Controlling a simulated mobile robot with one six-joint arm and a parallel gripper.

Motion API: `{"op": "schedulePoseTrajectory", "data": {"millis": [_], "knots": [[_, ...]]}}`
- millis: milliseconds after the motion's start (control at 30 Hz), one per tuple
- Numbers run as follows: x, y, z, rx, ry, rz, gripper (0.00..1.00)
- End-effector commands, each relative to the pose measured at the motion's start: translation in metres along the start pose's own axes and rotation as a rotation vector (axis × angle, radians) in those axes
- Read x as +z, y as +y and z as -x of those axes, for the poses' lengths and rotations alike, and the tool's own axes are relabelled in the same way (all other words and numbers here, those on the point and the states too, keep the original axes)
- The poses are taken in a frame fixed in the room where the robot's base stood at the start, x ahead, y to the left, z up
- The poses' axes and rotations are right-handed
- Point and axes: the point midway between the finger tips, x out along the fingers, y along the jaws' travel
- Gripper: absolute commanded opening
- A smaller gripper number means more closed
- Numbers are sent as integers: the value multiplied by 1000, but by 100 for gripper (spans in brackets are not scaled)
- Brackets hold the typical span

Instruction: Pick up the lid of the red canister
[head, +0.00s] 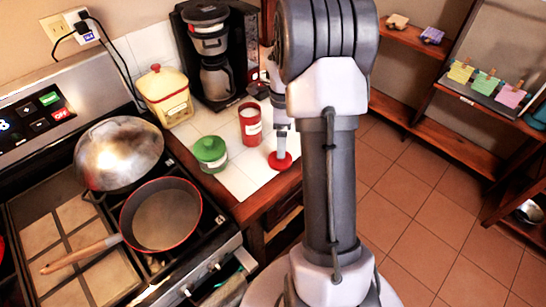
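The red canister (250,127) stands upright on the white tiled counter, with a pale label on its side. Its top looks open, with no lid on it. A round red lid (280,162) is to its lower right, by the counter's front edge. My gripper (281,151) points down right over the middle of this lid, and its tip meets the lid or hides its knob. The fingers look narrow and small, so I cannot tell whether they are closed on it. I cannot tell whether the lid rests on the counter or hangs just above it.
A pan (161,214) and a domed metal lid (119,153) are on the stove at left.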

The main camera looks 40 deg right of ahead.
Motion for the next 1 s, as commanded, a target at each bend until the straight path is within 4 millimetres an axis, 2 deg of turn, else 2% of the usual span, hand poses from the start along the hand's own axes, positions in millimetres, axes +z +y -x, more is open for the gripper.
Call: {"op": "schedulePoseTrajectory", "data": {"millis": [33, 100, 333, 500, 567, 733, 767, 1000], "knots": [[0, 1, -17, 3, 0, 0, 98], [0, 1, -30, 2, 1, 1, 98], [0, 0, -52, 0, 0, 2, 98], [-1, 0, -87, 2, 0, 3, 98], [-1, 0, -93, 0, 0, 3, 98], [-1, 0, -91, -1, 0, 3, 98], [-1, 0, -91, -1, 0, 3, 94], [-1, 0, -90, -1, 0, 3, 47]]}}
